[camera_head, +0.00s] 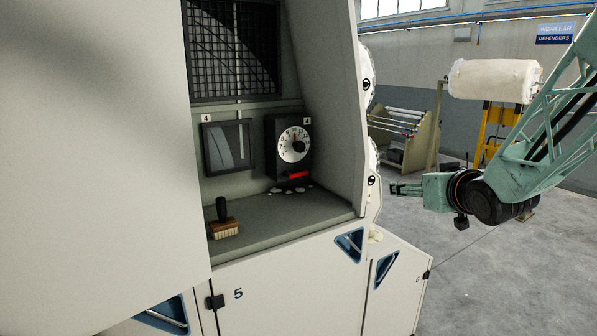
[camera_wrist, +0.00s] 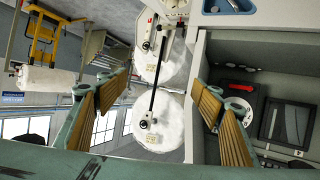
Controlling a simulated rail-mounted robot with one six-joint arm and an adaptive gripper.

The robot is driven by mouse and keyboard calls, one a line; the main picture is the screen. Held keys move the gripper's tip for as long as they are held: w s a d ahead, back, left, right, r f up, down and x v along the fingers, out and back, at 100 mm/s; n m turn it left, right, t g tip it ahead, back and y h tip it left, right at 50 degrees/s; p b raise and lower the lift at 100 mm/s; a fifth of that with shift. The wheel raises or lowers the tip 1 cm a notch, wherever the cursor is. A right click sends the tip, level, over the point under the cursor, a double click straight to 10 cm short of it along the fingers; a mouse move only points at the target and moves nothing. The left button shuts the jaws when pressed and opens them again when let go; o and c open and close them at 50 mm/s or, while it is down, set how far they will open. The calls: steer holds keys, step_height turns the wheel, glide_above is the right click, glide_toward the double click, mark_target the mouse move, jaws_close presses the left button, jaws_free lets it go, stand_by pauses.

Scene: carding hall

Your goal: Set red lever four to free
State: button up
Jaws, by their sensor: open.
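The red lever (camera_head: 298,175) sits at the lower edge of a dark control box (camera_head: 273,150) with a round white dial (camera_head: 294,144), labelled 4, in the machine's recess. It looks roughly horizontal. In the wrist view the red lever (camera_wrist: 238,87) shows above the dial, in a picture turned over. My gripper (camera_head: 394,189) is outside the recess, to the right of the lever and apart from it. In the wrist view my gripper (camera_wrist: 160,84) has its ribbed fingers wide apart with nothing between them. Its right finger partly covers the box and dial.
A dark panel (camera_head: 228,146) is left of the box. A wooden brush (camera_head: 224,220) stands on the recess shelf (camera_head: 280,232), with white fluff below the lever. The recess's right side wall (camera_head: 335,110) stands between box and gripper. The floor at right is open.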

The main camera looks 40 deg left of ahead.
mark_target(300, 173)
steer(key=s+a+f+n+g+y+p, duration=0.1)
steer(key=s+a+y, duration=0.1)
steer(key=a, duration=0.7)
steer(key=s+a+f+n+g+y+p, duration=0.1)
steer(key=a+f+n+g+y, duration=0.1)
steer(key=a, duration=0.8)
steer(key=s+a+f+n+g+y+p, duration=0.1)
steer(key=s+a+f+n+y, duration=0.1)
steer(key=a, duration=0.7)
steer(key=shift+s+a+f+g+y, duration=0.2)
steer(key=shift+s+g+y, duration=0.1)
steer(key=shift+y, duration=0.5)
steer(key=shift+a, duration=0.1)
steer(key=shift+x, duration=6.85)
steer(key=c, duration=1.1)
